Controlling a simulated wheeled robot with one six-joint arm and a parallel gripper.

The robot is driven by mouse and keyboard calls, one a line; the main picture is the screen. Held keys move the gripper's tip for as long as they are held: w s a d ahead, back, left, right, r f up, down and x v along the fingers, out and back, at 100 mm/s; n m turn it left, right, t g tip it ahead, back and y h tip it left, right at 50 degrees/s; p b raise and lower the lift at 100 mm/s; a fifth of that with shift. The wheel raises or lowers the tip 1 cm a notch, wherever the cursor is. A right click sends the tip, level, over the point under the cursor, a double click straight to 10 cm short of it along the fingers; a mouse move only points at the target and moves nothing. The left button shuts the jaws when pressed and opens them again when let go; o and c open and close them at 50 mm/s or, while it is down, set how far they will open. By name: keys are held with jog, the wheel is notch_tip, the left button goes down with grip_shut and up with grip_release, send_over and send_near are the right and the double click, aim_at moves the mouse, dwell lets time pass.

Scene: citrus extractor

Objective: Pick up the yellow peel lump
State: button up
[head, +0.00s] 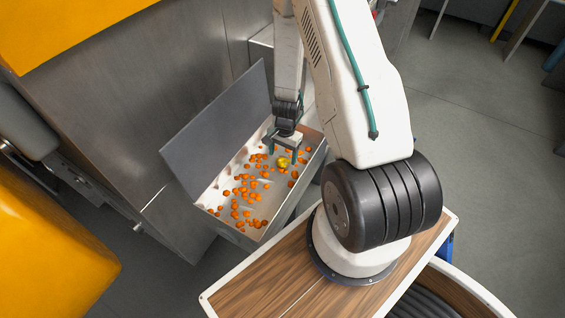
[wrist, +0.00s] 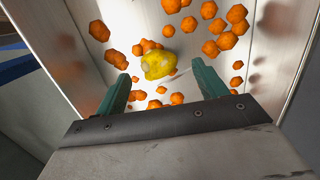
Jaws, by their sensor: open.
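The yellow peel lump (head: 283,162) lies in the metal tray (head: 214,196) among many small orange pieces. In the wrist view the yellow peel lump (wrist: 158,65) is a rounded yellow lump with paler patches, ahead of the fingertips and near the middle between them. My gripper (head: 283,152) reaches down into the tray close to the lump. In the wrist view my gripper (wrist: 160,72) has its two green fingers spread wide with nothing held between them. The gap between fingers and lump is hard to judge.
Orange pieces (head: 240,205) are scattered over the tray floor, several near the lump. A raised grey lid panel (head: 215,130) stands along the tray's left side. The tray's side wall (wrist: 300,75) rises right of my gripper. A large metal machine (head: 120,100) stands behind the lid.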

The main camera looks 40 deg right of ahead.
aim_at(283, 162)
jog(key=shift+s+a+f, duration=0.15)
jog(key=shift+f, duration=1.2)
jog(key=c, duration=1)
jog(key=shift+c, duration=0.2)
